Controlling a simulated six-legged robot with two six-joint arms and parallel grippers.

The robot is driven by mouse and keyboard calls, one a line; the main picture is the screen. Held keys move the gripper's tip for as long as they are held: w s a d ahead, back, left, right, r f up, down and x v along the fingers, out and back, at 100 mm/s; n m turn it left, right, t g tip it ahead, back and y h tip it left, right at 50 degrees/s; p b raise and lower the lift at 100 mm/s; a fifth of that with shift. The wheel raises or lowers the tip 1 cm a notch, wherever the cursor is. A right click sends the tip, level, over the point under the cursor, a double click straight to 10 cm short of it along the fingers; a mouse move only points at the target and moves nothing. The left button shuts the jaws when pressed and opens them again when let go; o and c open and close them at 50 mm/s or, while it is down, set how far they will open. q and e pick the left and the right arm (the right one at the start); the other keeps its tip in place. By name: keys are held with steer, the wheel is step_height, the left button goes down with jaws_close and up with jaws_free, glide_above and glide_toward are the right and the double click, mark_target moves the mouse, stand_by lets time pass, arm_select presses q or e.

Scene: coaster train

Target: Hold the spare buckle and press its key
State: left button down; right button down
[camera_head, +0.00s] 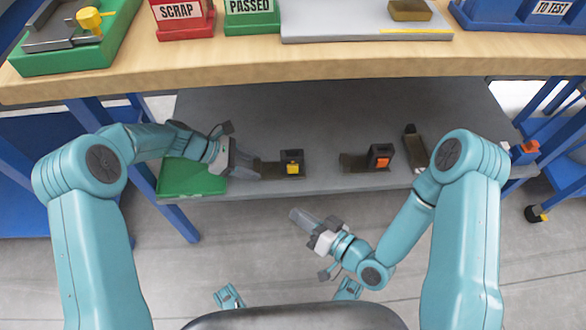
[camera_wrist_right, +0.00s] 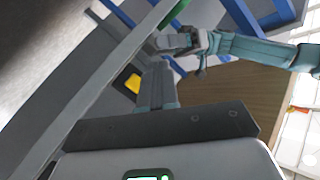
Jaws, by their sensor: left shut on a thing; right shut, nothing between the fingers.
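A dark buckle with a yellow key (camera_head: 293,169) is on the grey lower shelf, its key side facing me. A dark strap or plate (camera_head: 270,172) runs from it to the left. My left gripper (camera_head: 252,168) is shut on the end of that strap, left of the buckle. My right gripper (camera_head: 297,214) is shut and empty, in front of the shelf edge, below the buckle and apart from it. The yellow key (camera_wrist_right: 133,84) also shows in the right wrist view, beside my right gripper's fingers. I cannot tell which buckle is the spare.
A second dark buckle with an orange key (camera_head: 382,161) lies farther right on the shelf (camera_head: 330,120). A dark strap piece (camera_head: 412,143) is beyond it. A green mat or tray (camera_head: 190,180) lies at the shelf's left. The wooden bench top (camera_head: 300,60) overhangs the shelf.

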steer(key=shift+r, duration=0.1)
glide_toward(283, 169)
steer(key=shift+w+a+f, duration=0.15)
steer(key=shift+w+a, duration=0.1)
steer(key=shift+a, duration=0.3)
steer(key=shift+w+a+f, duration=0.15)
steer(key=shift+w+a, duration=0.15)
steer(key=shift+a, duration=0.3)
steer(key=shift+w+a+f, duration=0.15)
steer(key=shift+w+a, duration=0.1)
steer(key=shift+a, duration=0.3)
stand_by(1.1)
steer(key=shift+w, duration=0.4)
steer(key=shift+w, duration=0.5)
stand_by(0.6)
steer(key=shift+s, duration=0.95)
